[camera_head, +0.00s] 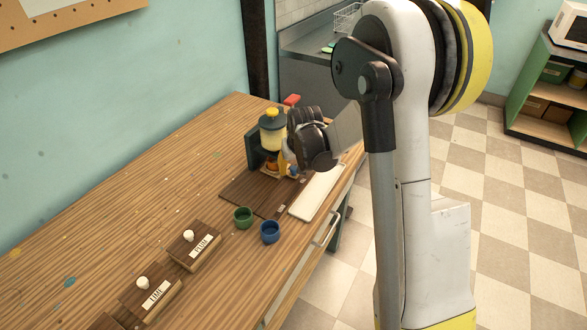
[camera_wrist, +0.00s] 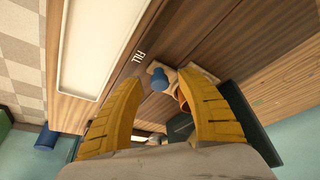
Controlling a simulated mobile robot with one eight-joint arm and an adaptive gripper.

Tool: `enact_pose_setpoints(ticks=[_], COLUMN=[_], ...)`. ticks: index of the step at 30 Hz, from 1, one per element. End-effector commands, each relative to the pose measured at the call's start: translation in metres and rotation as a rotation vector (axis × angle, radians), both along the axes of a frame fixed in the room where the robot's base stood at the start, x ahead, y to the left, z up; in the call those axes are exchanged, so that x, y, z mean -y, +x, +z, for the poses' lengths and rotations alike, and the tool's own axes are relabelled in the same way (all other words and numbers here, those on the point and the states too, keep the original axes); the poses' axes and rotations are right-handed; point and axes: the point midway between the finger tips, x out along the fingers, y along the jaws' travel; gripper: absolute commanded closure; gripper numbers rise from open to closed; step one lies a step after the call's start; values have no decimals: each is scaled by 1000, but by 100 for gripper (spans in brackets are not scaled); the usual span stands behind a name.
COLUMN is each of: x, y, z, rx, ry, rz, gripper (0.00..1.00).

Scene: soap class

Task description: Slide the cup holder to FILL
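The cup holder (camera_wrist: 183,101), with orange parts and a round blue knob (camera_wrist: 160,79), sits on the wooden board by the dispenser. In the head view, the blue knob (camera_head: 293,170) shows low at the dispenser's front. The FILL label (camera_wrist: 139,56) is white lettering on a dark strip of the board. My gripper (camera_wrist: 160,82) is open, with its two yellow fingers apart and the knob in the gap near their tips. I cannot tell whether a finger touches it. In the head view, my gripper (camera_head: 288,163) is beside the dispenser, partly hidden by my wrist.
The dispenser (camera_head: 272,133) has a yellow top and stands at the board's back. A white tray (camera_head: 318,192) lies along the table's front edge. A green cup (camera_head: 243,217) and a blue cup (camera_head: 269,232) stand nearby. PLUM (camera_head: 196,246) and LIME (camera_head: 150,296) blocks are nearer.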

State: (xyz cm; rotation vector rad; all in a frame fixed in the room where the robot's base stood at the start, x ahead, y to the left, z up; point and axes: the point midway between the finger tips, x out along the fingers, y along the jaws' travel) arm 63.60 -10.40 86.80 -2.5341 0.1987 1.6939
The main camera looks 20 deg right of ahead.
Motion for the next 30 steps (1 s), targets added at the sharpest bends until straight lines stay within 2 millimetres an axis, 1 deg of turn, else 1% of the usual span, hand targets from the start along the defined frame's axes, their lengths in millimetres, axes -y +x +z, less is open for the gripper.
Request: enact_pose_setpoints(ticks=[7, 11, 14, 21, 24, 27, 30], x=[0, -1, -2, -5, -6, -7, -7], y=[0, -4, -10, -31, -38, -42, -45], z=[1, 10, 25, 74, 91, 103, 109], rx=[0, 0, 0, 0, 0, 0, 0], ry=[0, 0, 0, 0, 0, 0, 0], rz=[0, 0, 0, 0, 0, 0, 0], gripper=[56, 56, 56, 56, 56, 56, 56])
